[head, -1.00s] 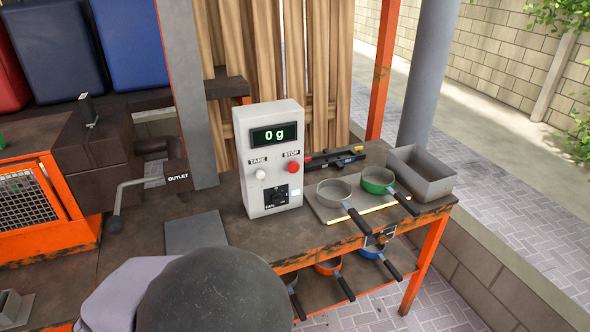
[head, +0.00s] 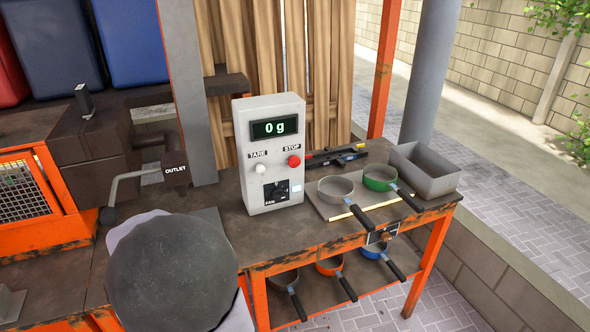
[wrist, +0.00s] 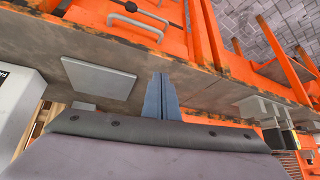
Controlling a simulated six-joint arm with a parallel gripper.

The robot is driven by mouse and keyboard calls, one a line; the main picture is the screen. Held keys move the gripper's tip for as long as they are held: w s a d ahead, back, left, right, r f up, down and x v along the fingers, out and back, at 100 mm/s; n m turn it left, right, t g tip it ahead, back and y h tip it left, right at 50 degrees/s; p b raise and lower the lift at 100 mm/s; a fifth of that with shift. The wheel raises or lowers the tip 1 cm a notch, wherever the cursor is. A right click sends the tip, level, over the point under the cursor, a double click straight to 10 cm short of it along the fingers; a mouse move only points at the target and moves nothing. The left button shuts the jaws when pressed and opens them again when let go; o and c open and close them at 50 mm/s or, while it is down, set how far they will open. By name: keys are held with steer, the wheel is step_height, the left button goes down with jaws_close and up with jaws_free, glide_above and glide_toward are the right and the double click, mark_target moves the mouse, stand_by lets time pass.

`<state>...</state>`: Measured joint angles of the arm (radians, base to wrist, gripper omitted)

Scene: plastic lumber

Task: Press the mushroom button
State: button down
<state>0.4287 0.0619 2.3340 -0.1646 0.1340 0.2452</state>
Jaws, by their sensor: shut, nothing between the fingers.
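The red mushroom button (head: 294,161) sits under the STOP label on the front of a light grey control box (head: 257,181). The box stands upright on the workbench, and its display reads 0 g. My gripper (wrist: 160,82) shows in the wrist view with its two blue-grey fingers together and nothing between them. It is apart from the box, whose edge (wrist: 14,105) shows at the left of that view. The button is not visible in the wrist view. In the head view my own dark round arm link hides the gripper.
A white TARE button (head: 261,169) and a black FAN knob (head: 276,192) are on the same face. Small pans (head: 336,189) and a grey bin (head: 428,172) stand right of the box. A flat grey plate (wrist: 98,77) lies on the bench. The OUTLET handle (head: 128,174) is at left.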

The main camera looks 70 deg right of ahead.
steer(key=w+d+r+m+t+h+b, duration=0.1)
steer(key=d+r+m+t+h+b, duration=0.1)
steer(key=d, duration=0.7)
steer(key=w+d+r+m+t+h+b, duration=0.1)
steer(key=w+d+r+m+t+h, duration=0.1)
steer(key=d, duration=0.8)
steer(key=s+d+r+m+t+h+b, duration=0.1)
steer(key=s+d+r+h, duration=0.1)
steer(key=s+d, duration=0.2)
steer(key=s+d+r+m+h+b, duration=0.1)
steer(key=s+d+r+h+b, duration=0.1)
steer(key=d, duration=0.6)
steer(key=s+d+r+m+t+h+b, duration=0.1)
steer(key=s+d+r+m+h+b, duration=0.1)
steer(key=s+d, duration=0.4)
steer(key=shift+d+r+t+h, duration=0.3)
steer(key=shift+d+r+h, duration=0.15)
steer(key=shift+r+h, duration=0.25)
steer(key=s+f+t+h+b, duration=0.1)
steer(key=s+t+b, duration=0.2)
steer(key=s, duration=0.5)
steer(key=s+f+m+t+b, duration=0.1)
steer(key=s+f+t+b, duration=0.1)
steer(key=s, duration=0.6)
steer(key=t+b, duration=0.1)
steer(key=b, duration=0.1)
steer(key=shift+s+d+f+t+h+b, duration=0.25)
steer(key=shift+s+f+t+h+b, duration=0.05)
steer(key=shift+s+h, duration=0.1)
